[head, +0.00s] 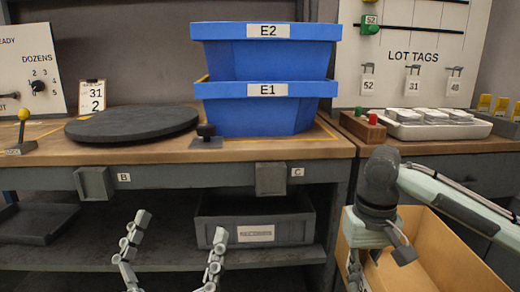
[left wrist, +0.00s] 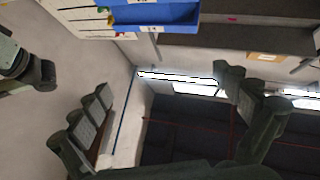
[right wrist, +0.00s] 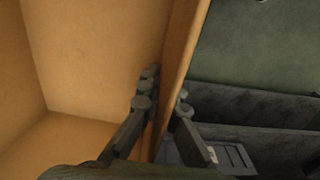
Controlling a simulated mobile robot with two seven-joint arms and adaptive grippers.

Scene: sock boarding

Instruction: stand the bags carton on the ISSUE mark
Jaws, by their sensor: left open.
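An open tan cardboard carton (head: 440,255), which I take for the bags carton, is at the lower right of the head view, below bench height. No label on it is readable. Its wall (right wrist: 184,50) runs through the right wrist view. My right gripper (right wrist: 165,92) has one finger on each side of this wall, close against it. In the head view, my right gripper (head: 356,268) is at the carton's left side. My left gripper (head: 178,232) is open and empty in front of the lower shelf; its spread fingers show in the left wrist view (left wrist: 165,95). No ISSUE mark is readable.
The bench (head: 150,152) carries a dark round turntable (head: 132,124), stacked blue bins E2 (head: 215,55) and E1 (head: 260,115), and a small clipboard (head: 92,95). A white tray (head: 400,128) stands at the right. A grey bin (head: 215,232) sits on the lower shelf.

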